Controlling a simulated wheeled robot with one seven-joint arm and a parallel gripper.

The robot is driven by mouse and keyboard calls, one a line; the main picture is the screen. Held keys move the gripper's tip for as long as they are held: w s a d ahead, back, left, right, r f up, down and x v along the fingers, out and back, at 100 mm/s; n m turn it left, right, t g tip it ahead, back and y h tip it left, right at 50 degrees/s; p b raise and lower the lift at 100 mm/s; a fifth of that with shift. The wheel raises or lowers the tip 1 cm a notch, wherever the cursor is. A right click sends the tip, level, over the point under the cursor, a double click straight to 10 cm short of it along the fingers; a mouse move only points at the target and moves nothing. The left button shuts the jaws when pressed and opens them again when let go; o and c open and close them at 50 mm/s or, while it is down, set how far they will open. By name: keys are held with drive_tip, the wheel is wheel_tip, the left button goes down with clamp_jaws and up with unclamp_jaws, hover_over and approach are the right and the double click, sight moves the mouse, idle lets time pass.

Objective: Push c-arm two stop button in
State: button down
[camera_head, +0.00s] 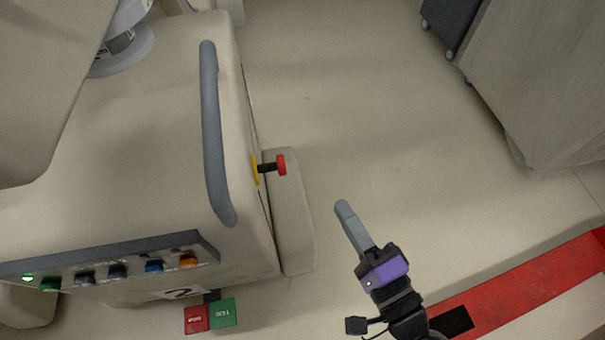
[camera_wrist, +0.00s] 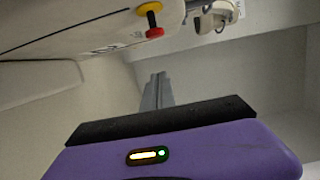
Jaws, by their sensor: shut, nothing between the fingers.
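The c-arm cart (camera_head: 130,150) is a beige covered unit at the left in the head view. Its red stop button (camera_head: 281,165) sticks out from the right side on a black stem with a yellow base (camera_head: 256,169). In the wrist view the red button (camera_wrist: 154,32) shows at the top, with its yellow base (camera_wrist: 149,9) above it. My gripper (camera_head: 343,208) is shut and empty, to the right of and nearer than the button, apart from it. Its grey fingers also show in the wrist view (camera_wrist: 157,80). A label like a "2" is on the cart's front.
A grey handle (camera_head: 212,130) runs along the cart's right edge. Several coloured buttons (camera_head: 120,270) line its front panel. Red (camera_head: 196,319) and green (camera_head: 223,313) blocks sit below. A grey cabinet (camera_head: 540,80) stands at upper right. Red floor tape (camera_head: 525,284) crosses lower right. Open floor lies between.

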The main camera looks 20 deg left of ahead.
sight(271, 167)
drive_tip(key=w+a+p, duration=0.2)
drive_tip(key=w+a, duration=0.2)
drive_tip(key=a, duration=0.6)
drive_tip(key=shift+w+a+p, duration=0.25)
drive_tip(key=shift+a+p, duration=0.05)
drive_tip(key=shift+a, duration=0.05)
drive_tip(key=shift+s+a+p, duration=0.3)
drive_tip(key=shift+s+a, duration=0.35)
drive_tip(key=shift+a, duration=0.3)
